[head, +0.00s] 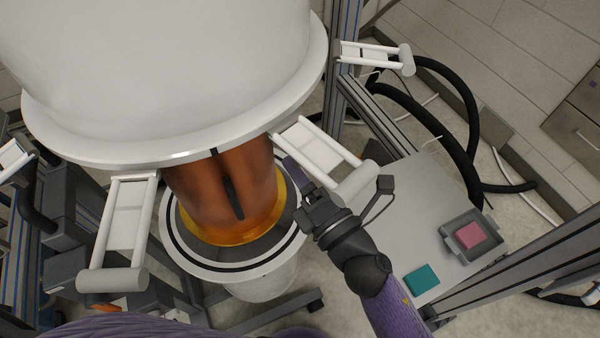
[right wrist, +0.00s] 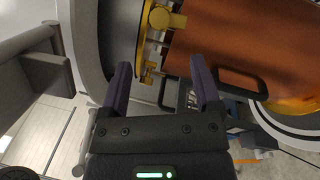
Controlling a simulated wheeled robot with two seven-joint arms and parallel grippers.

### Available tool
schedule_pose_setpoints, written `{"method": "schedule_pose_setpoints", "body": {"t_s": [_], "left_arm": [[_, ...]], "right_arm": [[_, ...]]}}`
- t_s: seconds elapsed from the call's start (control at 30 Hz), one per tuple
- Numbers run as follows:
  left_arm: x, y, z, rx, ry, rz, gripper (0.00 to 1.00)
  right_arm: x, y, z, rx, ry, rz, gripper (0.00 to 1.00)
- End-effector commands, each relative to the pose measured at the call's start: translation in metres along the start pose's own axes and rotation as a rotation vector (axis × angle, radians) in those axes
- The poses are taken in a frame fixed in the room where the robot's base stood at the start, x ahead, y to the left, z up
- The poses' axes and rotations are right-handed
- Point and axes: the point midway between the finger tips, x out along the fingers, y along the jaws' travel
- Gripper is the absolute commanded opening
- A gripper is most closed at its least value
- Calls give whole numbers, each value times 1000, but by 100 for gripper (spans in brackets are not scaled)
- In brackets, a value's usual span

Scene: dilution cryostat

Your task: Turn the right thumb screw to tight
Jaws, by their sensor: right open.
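The copper can (head: 210,185) hangs below the white vessel (head: 165,60) in the head view. My right gripper (head: 290,170) is beside the can's right side, under the vessel's rim. In the right wrist view its two fingers (right wrist: 160,80) are apart with nothing held between them. A round gold knob (right wrist: 165,19) shows beyond and above the fingertips, next to the gold flange (right wrist: 143,48). Smaller gold fittings (right wrist: 150,70) lie between the fingers in the picture, apart from them. I cannot tell which is the right thumb screw. My left gripper is out of view.
White handle frames (head: 322,155) stick out around the vessel, one close to my right gripper. A grey bench (head: 400,225) at right carries a teal block (head: 421,279) and a grey tray (head: 485,252) with a pink block (head: 470,234). Black hoses (head: 465,110) run behind.

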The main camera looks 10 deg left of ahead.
Motion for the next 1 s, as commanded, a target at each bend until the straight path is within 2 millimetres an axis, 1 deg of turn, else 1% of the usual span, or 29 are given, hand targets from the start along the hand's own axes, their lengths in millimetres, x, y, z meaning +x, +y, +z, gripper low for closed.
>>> {"method": "schedule_pose_setpoints", "body": {"t_s": [0.1,0.3,0.37,0.43,0.47,0.5,0.6,0.7,0.77,0.87,0.97,1.0], "left_arm": [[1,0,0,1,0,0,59],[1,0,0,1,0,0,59],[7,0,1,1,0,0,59],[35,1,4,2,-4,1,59],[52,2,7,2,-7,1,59],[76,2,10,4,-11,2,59],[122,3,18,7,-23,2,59],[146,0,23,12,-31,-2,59],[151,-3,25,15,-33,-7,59],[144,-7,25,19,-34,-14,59],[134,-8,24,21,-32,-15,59],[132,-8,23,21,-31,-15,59]], "right_arm": [[-7,0,0,0,1,0,81],[-7,0,0,-1,1,1,81],[-6,-3,0,-22,3,11,81],[-5,-18,3,-135,11,60,81],[-4,-26,5,-215,15,93,81],[-2,-35,8,-338,20,143,81],[-1,-47,15,-631,20,265,81],[-1,-48,20,-842,10,350,81],[-1,-44,22,-912,4,381,81],[8,-32,24,-951,-1,398,81],[29,-20,22,-952,-2,399,81],[39,-16,20,-950,-2,399,81]]}}
